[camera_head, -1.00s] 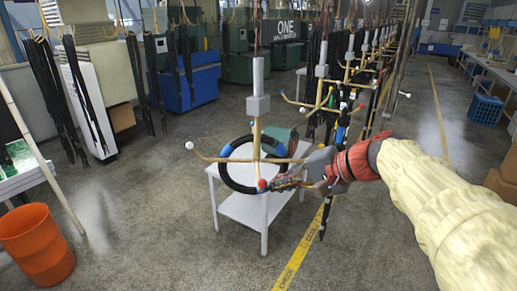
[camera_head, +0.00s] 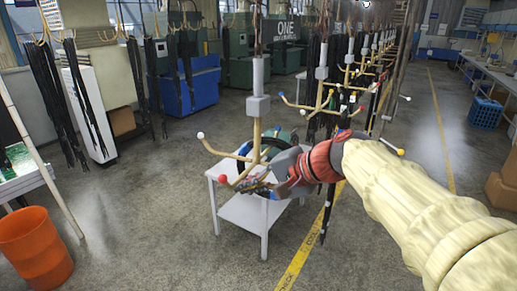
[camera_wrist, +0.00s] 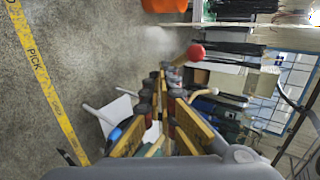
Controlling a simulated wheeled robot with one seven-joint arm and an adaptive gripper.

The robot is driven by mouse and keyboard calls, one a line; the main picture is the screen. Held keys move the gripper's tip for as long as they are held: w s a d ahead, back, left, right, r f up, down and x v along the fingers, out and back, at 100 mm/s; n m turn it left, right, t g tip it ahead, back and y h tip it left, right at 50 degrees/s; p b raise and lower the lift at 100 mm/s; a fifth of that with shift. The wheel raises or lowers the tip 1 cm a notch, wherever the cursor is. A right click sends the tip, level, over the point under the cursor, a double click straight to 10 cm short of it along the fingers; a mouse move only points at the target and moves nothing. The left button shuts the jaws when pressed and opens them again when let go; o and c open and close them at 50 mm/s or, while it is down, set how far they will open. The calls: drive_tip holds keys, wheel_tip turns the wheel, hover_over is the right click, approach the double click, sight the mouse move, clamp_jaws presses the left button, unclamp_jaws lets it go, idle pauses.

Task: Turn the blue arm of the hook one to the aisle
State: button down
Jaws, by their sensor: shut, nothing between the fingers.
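Hook one (camera_head: 257,135) is the nearest hanging hook, a pale post with several tan arms. Its white-tipped arm (camera_head: 200,135) points left and its red-tipped arm (camera_head: 222,179) points toward the front left. A blue tip (camera_head: 277,131) shows at the back right; I cannot tell surely whether it is the blue arm's end. My gripper (camera_head: 258,186) is shut and empty, low at the front right of the post, close to the red-tipped arm. In the wrist view the red ball (camera_wrist: 196,52) is just beyond the fingertips (camera_wrist: 172,76); contact is unclear. My wrist hides the hook's right side.
More hooks (camera_head: 330,100) hang in a row behind. A yellow floor line (camera_head: 296,262) runs below. An orange bin (camera_head: 35,245) stands at left; floor between is clear.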

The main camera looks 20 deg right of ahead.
drive_tip(key=shift+d+r+p, duration=2.15)
drive_tip(key=shift+r+p, duration=0.3)
drive_tip(key=shift+r, duration=2.05)
drive_tip(key=s+d+b, duration=0.2)
drive_tip(key=s+d, duration=0.5)
drive_tip(key=s, duration=0.3)
drive_tip(key=shift+d, duration=0.2)
drive_tip(key=s+d+f+n+g+h+b, duration=0.1)
drive_tip(key=s+d+f+g+h+b, duration=0.15)
drive_tip(key=f, duration=0.85)
drive_tip(key=s+d+f+g+h+b, duration=0.1)
drive_tip(key=s+f+h+b, duration=0.25)
drive_tip(key=f, duration=0.75)
drive_tip(key=s+a+f+n+b, duration=0.2)
drive_tip(key=a+f+n+b, duration=0.2)
drive_tip(key=f, duration=0.5)
drive_tip(key=s+a+f+n+b, duration=0.3)
drive_tip(key=a+f+n+b, duration=0.2)
drive_tip(key=a+f+b, duration=0.4)
drive_tip(key=shift+a+f+h+b, duration=0.25)
drive_tip(key=shift+f+h+b, duration=0.15)
drive_tip(key=shift+f+b, duration=0.55)
